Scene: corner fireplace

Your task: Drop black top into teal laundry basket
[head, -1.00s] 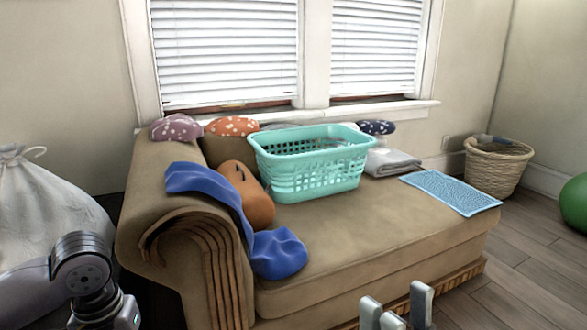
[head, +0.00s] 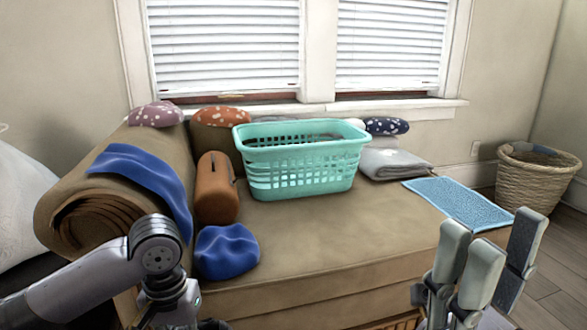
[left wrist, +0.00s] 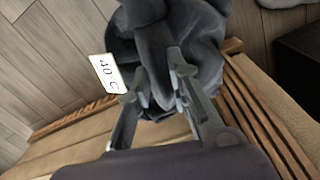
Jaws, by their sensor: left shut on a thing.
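The black top (left wrist: 205,50) is a dark, crumpled cloth between the fingers of my left gripper (left wrist: 160,95) in the left wrist view. That gripper is shut on it, and the cloth hangs beyond the fingertips. A white tag marked 40 C (left wrist: 108,73) shows beside it. In the head view my left arm is at the lower left, and its fingers are hidden below the frame. The teal laundry basket (head: 305,147) stands upright on the sofa seat, up and right of that arm. My right gripper (head: 485,250) is open and empty at the lower right.
A wicker basket (head: 537,183) stands on the floor at right. The seat before the teal basket is clear.

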